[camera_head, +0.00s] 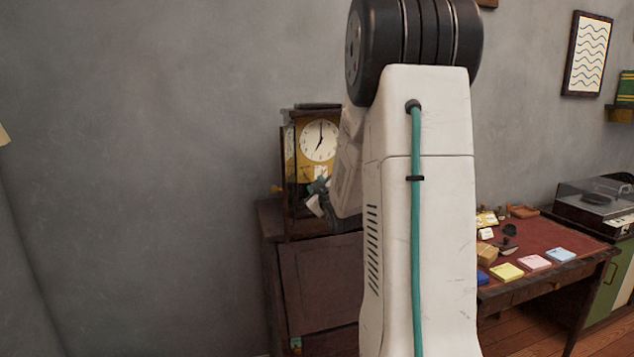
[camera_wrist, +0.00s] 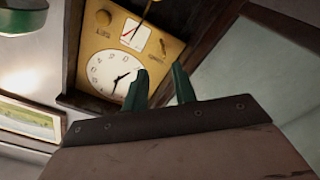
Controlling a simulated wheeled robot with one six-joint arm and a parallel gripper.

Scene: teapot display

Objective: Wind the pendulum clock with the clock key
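The pendulum clock (camera_head: 319,140) stands on a dark wooden cabinet, with a white dial on a gold plate inside a dark case. In the wrist view the clock face (camera_wrist: 113,73) appears tilted, with a small red-needled gauge and a round knob on the same gold plate. My gripper (camera_head: 320,186) is in front of the lower part of the clock. In the wrist view my gripper's dark green fingers (camera_wrist: 161,71) stand apart, with nothing visible between them. I cannot make out the clock key. A small yellow thing (camera_head: 277,189) shows at the clock's left side; I cannot tell what it is.
The dark cabinet (camera_head: 318,285) is below the clock. A red-topped desk (camera_head: 545,240) with coloured pads and small items is at right, beside a record player (camera_head: 596,198). A dark wooden frame (camera_wrist: 205,45) edges the clock in the wrist view. Bare wall is at left.

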